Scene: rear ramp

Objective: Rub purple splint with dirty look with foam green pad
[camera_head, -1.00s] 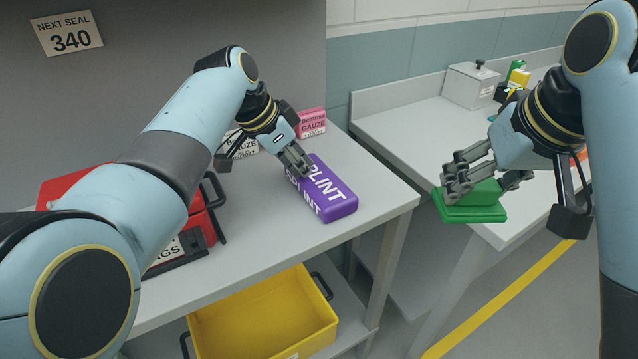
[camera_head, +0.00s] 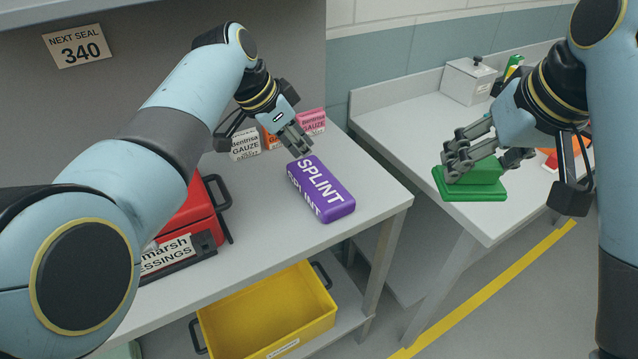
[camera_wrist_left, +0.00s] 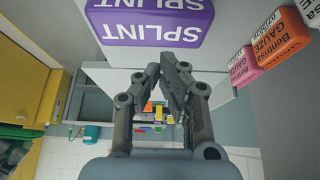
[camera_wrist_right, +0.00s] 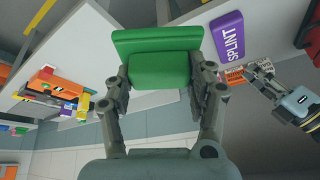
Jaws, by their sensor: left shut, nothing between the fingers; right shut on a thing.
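A purple splint pack (camera_head: 325,188) with white SPLINT lettering lies on the grey table, near its right edge. It also shows at the top of the left wrist view (camera_wrist_left: 150,22) and in the right wrist view (camera_wrist_right: 228,38). No dirt can be made out on its visible faces. My left gripper (camera_head: 301,148) is shut and empty, just above the far end of the splint. My right gripper (camera_head: 458,170) is shut on the green foam pad (camera_head: 470,190), which it holds level, to the right of the splint. The pad fills the upper middle of the right wrist view (camera_wrist_right: 158,58).
Gauze boxes in white (camera_head: 245,144), orange and pink (camera_head: 312,121) stand behind the splint. A red dressings case (camera_head: 190,222) is at the left. A yellow bin (camera_head: 270,312) sits below. A lidded metal box (camera_head: 468,82) stands on the right counter.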

